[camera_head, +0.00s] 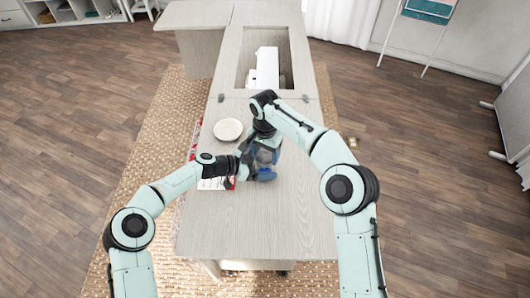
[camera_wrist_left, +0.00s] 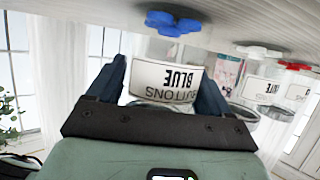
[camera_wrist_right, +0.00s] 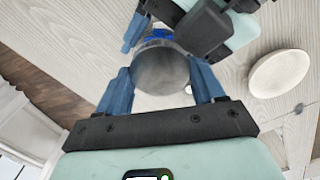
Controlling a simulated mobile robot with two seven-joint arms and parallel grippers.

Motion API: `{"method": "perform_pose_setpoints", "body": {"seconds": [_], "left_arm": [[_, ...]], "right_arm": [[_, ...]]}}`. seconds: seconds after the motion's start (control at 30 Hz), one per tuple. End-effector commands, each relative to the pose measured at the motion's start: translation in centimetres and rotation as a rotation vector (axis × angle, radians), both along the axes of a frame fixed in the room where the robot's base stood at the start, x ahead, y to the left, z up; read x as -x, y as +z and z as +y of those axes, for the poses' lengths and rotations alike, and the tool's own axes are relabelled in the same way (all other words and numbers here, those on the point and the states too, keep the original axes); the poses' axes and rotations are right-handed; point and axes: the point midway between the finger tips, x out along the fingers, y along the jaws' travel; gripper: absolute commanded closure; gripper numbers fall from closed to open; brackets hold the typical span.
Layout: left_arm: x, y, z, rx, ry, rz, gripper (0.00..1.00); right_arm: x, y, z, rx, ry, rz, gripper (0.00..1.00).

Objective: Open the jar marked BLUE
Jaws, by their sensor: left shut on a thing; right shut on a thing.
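The jar marked BLUE (camera_wrist_left: 165,78) is a clear glass jar with a "BUTTONS BLUE" label, seen upside down in the left wrist view, with blue pieces at its bottom. My left gripper (camera_wrist_left: 162,95) is shut around its body from the side. In the right wrist view, the round grey lid (camera_wrist_right: 160,70) lies between the fingers of my right gripper (camera_wrist_right: 165,78), which is shut on it from above. Whether the lid sits on the jar or is slightly lifted I cannot tell. In the head view, my arms mostly hide the jar.
A white sewing machine (camera_head: 265,68) stands at the far end. Other jars, with white pieces (camera_wrist_left: 258,51) and red pieces (camera_wrist_left: 297,67), stand nearby. The near table (camera_head: 260,235) is clear.

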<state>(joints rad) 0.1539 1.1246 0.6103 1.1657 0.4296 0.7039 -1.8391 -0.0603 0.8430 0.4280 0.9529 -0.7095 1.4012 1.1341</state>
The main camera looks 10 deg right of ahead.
Motion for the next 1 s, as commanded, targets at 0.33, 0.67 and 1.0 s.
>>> {"method": "perform_pose_setpoints", "body": {"seconds": [0.33, 0.67, 1.0], "left_arm": [[-0.2, 0.0, 0.2, -0.001, 0.005, -0.001, 1.00], [0.0, 0.0, 0.0, 0.000, 0.001, 0.001, 1.00], [-0.1, 0.0, 0.1, 0.000, 0.002, -0.001, 1.00]], "right_arm": [[0.0, 0.0, -0.1, 0.002, -0.003, 0.001, 0.06], [0.0, 2.5, 0.1, -0.001, -0.002, -0.005, 0.06], [-0.1, 5.2, 0.1, 0.000, -0.046, -0.001, 0.10]]}}
